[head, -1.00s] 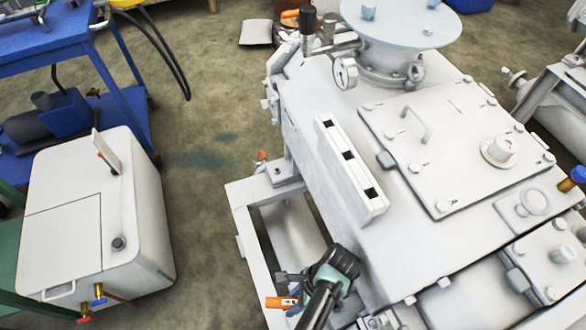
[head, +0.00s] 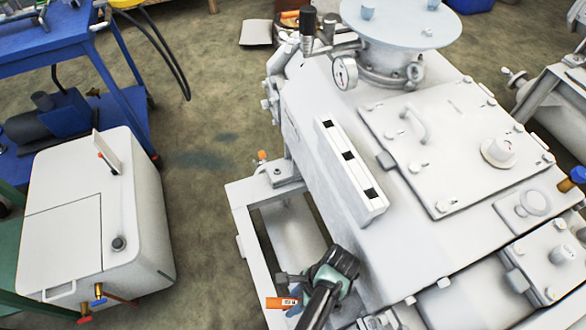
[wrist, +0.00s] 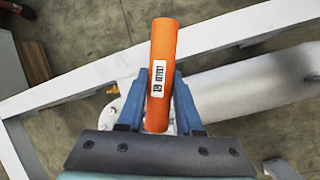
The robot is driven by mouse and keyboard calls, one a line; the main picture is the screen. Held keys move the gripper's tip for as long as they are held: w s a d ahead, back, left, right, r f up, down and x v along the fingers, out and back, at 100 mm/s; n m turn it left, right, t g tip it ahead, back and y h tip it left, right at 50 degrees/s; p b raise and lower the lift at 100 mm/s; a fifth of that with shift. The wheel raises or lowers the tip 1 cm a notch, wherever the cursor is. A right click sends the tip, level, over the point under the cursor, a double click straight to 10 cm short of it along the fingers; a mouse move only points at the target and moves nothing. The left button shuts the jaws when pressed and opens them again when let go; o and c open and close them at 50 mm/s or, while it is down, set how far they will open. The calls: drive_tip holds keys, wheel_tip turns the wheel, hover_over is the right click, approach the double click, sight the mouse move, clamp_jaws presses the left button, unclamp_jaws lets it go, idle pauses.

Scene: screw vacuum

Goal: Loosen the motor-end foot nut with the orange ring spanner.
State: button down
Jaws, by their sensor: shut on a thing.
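The orange spanner handle (wrist: 165,50) stands out between the blue fingers of my gripper (wrist: 162,100) in the wrist view, with a white label on it. My gripper is shut on it. In the head view the orange spanner (head: 281,303) shows as a short piece at the lower middle, beside my gripper (head: 294,290) and next to the machine's white frame. The spanner's ring end is hidden by my gripper. I cannot make out the motor-end foot nut, nor whether the ring is on it.
The white frame rail (head: 243,222) runs close beside my gripper and crosses the wrist view (wrist: 75,82). A pale cylinder (wrist: 245,88) lies to the right there. The large white vacuum machine (head: 310,130) stands to the right. A white cabinet (head: 75,225) is left, with open floor between.

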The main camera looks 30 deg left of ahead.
drive_tip(key=shift+f+b, duration=0.3)
drive_tip(key=shift+f, duration=0.2)
drive_tip(key=shift+s, duration=0.1)
drive_tip(key=shift+s+d+n+g+h+p, duration=0.3)
drive_tip(key=shift+s+d+n+h+p, duration=0.35)
drive_tip(key=shift+n, duration=0.75)
drive_tip(key=r+p, duration=0.5)
drive_tip(key=shift+s+d, duration=0.15)
drive_tip(key=shift+s, duration=0.15)
